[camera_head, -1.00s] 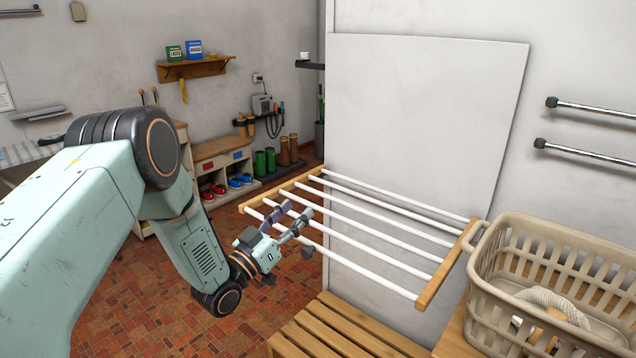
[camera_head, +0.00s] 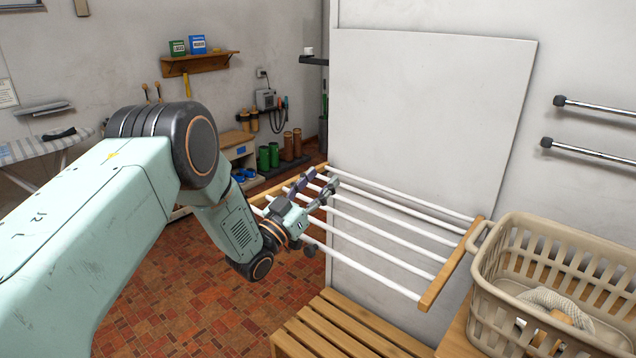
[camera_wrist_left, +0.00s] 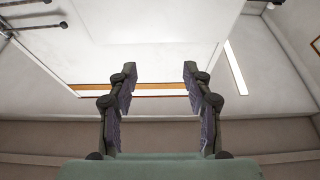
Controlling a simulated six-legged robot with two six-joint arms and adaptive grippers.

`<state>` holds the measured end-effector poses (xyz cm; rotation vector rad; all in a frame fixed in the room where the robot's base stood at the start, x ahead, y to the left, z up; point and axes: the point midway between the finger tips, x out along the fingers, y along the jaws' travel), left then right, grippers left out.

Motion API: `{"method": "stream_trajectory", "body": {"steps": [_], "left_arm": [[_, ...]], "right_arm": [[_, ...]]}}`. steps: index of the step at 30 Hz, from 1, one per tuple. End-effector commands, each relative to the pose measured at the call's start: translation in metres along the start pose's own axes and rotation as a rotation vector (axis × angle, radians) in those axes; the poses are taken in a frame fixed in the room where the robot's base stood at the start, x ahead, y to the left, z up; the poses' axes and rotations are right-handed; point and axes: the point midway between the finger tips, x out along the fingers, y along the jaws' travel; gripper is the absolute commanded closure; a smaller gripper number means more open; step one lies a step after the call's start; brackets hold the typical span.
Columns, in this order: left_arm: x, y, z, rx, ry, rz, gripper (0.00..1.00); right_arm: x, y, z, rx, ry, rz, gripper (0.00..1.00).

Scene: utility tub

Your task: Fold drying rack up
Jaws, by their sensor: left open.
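The drying rack (camera_head: 390,226) stands out level from the white wall panel, unfolded, with several white bars between two wooden end rails. Its right wooden rail (camera_head: 450,265) is beside the laundry basket. My left gripper (camera_head: 318,184) is open at the rack's left part, over the bars, and hides some of the left rail. I cannot tell whether it touches a bar. In the left wrist view, the two fingers stand apart with nothing between them, and a wooden strip (camera_wrist_left: 160,90) shows beyond them. My right gripper is not in view.
A beige laundry basket (camera_head: 486,300) with a rope-like item stands at the right. A slatted wooden bench (camera_head: 335,325) lies below the rack. Two metal bars (camera_head: 595,153) are on the right wall. Open tiled floor (camera_head: 170,300) lies at the left.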

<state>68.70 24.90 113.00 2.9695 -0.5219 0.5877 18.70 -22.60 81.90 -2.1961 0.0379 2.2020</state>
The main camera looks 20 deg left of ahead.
Motion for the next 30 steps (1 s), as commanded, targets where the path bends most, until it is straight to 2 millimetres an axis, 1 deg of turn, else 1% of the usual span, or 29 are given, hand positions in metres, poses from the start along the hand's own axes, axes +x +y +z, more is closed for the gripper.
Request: {"method": "stream_trajectory", "body": {"steps": [5,22,30], "left_arm": [[-0.0003,-0.0003,0.0002,0.000,0.000,0.000,0.51],[-0.0005,-0.0003,0.0001,0.000,0.000,0.000,0.99],[-0.0005,-0.0003,0.0001,0.000,0.000,0.000,1.00]], "right_arm": [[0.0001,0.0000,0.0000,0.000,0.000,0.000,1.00],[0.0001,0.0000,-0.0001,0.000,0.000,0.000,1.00],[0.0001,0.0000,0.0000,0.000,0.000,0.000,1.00]]}}
